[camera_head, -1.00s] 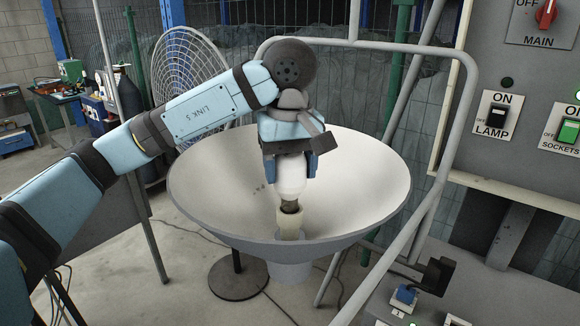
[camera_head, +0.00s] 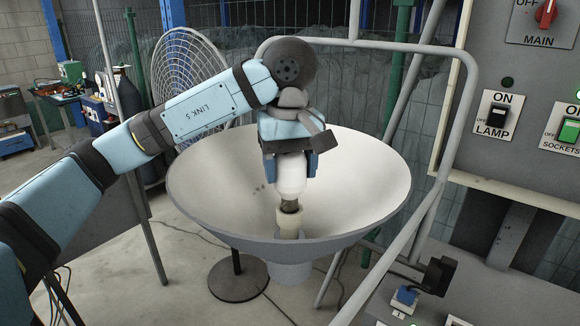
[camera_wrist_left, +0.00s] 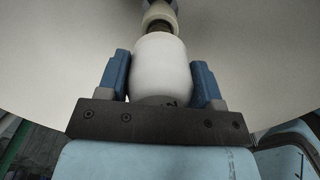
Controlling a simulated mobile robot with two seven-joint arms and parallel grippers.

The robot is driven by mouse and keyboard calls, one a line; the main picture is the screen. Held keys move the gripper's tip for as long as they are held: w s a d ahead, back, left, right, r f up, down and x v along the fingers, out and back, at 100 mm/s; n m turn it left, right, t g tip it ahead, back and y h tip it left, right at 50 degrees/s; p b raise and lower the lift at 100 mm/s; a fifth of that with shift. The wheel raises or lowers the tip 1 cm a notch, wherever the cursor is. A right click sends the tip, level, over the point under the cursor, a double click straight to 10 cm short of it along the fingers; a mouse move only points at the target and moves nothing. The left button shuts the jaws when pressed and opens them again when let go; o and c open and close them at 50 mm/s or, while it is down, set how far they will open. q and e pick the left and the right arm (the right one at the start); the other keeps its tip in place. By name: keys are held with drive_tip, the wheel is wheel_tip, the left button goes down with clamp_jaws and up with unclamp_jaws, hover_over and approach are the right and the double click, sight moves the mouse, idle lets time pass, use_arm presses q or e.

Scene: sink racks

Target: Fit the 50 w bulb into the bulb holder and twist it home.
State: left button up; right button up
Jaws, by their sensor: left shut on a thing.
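My left gripper (camera_head: 291,168) is inside the wide bowl-shaped reflector (camera_head: 360,190), shut on a white bulb (camera_head: 291,188). The bulb points down, with its dark metal base (camera_head: 290,206) at the mouth of the cream bulb holder (camera_head: 289,222). Part of the base still shows above the holder. In the left wrist view the bulb (camera_wrist_left: 162,68) sits between the two blue fingers, its base lined up with the holder (camera_wrist_left: 160,16). Any marking of wattage is not readable. My right gripper is not in view.
The reflector's rim surrounds my left gripper. A grey tube frame (camera_head: 468,110) stands behind and to the right. A switch panel (camera_head: 530,90) has a lamp switch (camera_head: 497,117) and a lit green sockets switch (camera_head: 568,132). A wire fan guard (camera_head: 188,75) stands behind my left arm.

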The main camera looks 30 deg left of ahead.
use_arm(q)
drive_tip(key=shift+f+b, duration=1.05)
drive_tip(key=shift+f, duration=0.15)
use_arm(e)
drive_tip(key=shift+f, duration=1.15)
